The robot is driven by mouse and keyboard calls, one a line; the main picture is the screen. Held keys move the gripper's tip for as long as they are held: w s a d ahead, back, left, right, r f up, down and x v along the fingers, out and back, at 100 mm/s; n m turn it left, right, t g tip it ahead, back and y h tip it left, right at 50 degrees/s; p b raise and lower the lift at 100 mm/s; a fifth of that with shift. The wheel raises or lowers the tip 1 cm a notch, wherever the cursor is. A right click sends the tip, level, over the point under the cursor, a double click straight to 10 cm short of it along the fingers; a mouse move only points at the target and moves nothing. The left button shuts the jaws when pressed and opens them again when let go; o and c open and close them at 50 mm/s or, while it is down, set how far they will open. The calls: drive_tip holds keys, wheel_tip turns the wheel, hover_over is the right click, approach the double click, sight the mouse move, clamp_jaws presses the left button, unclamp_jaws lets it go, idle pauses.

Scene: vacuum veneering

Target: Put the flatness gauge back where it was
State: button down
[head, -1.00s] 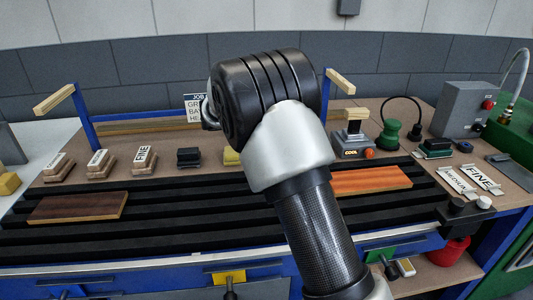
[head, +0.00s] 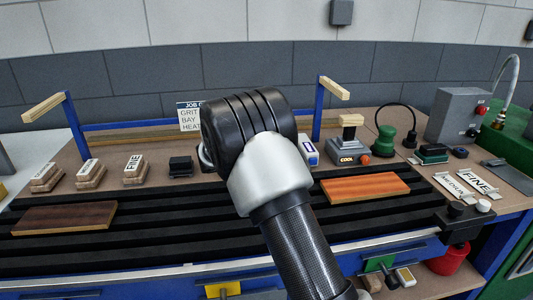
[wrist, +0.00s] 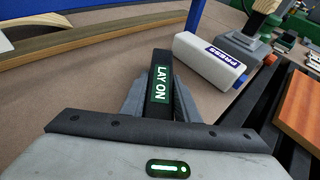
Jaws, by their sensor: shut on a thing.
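In the wrist view my gripper (wrist: 160,98) is shut on a black bar with a green "LAY ON" label (wrist: 160,78), which I take to be the flatness gauge. The bar stands out between the two grey fingers, over or on the brown bench top; I cannot tell whether it touches. In the head view my arm hides the gripper and the bar. A white block with a blue "PRESS" label (wrist: 212,62) lies just right of the bar, apart from it; it also shows in the head view (head: 308,149).
A wooden rail (wrist: 75,42) runs behind on the left. An orange-brown panel (head: 365,187) and a dark panel (head: 64,217) lie on black slats. A "COOL" unit (head: 348,151) stands right of the white block. Sanding blocks (head: 90,173) and a small black block (head: 180,166) stand left.

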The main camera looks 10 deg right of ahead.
drive_tip(key=shift+f, duration=0.15)
drive_tip(key=c, duration=1.4)
unclamp_jaws()
drive_tip(key=shift+o, duration=0.2)
